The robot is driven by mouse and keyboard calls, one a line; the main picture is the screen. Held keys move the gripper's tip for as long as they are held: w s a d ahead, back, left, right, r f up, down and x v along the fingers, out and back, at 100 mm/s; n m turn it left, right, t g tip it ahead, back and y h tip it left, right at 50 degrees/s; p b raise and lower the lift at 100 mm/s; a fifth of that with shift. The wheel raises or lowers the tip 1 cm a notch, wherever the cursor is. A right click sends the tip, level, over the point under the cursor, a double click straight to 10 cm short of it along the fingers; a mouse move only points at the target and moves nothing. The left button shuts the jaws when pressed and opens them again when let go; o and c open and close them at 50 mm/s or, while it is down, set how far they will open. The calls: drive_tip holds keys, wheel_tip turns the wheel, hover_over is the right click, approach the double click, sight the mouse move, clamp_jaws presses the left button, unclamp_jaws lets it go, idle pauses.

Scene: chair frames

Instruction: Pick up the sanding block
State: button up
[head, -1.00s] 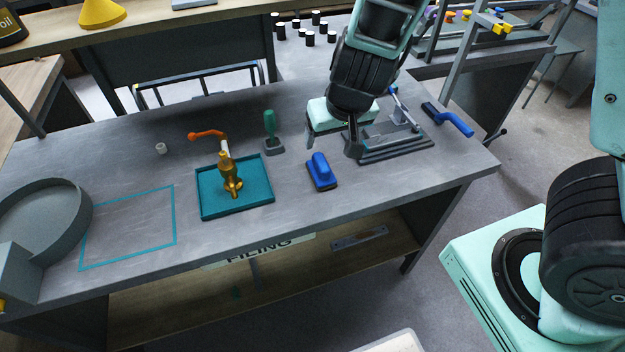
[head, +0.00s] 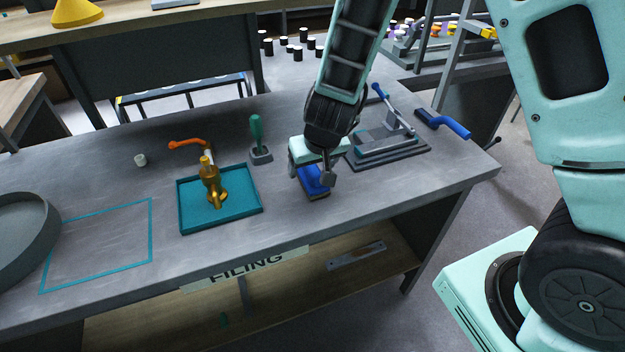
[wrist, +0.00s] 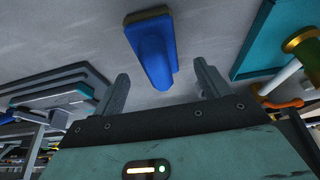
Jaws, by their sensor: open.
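The sanding block (head: 314,182) is blue with a tan underside and lies on the grey workbench. In the wrist view the block (wrist: 152,50) sits ahead of the fingers, its narrower blue end pointing toward the gap between them. My gripper (head: 312,182) is open and empty, over the block in the head view and partly hiding it. In the wrist view my gripper's two fingers (wrist: 163,78) are spread either side of the block's line, with clear space on both sides. The exact height above the bench is hard to tell.
A teal tray (head: 247,211) with a brass fitting (head: 210,187) is left of the block. A green-handled tool (head: 258,140) stands behind left. A grey clamp fixture (head: 390,150) and a blue-handled brush (head: 442,123) are to the right. Bench in front is bare.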

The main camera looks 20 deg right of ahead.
sight(311, 169)
drive_tip(key=x, duration=0.3)
drive_tip(key=shift+w, duration=0.1)
drive_tip(key=c, duration=1.2)
drive_tip(key=shift+o, duration=0.2)
wheel_tip(311, 169, up, 10)
drive_tip(key=p, duration=0.5)
drive_tip(key=shift+o, duration=1)
drive_tip(key=shift+d, duration=0.1)
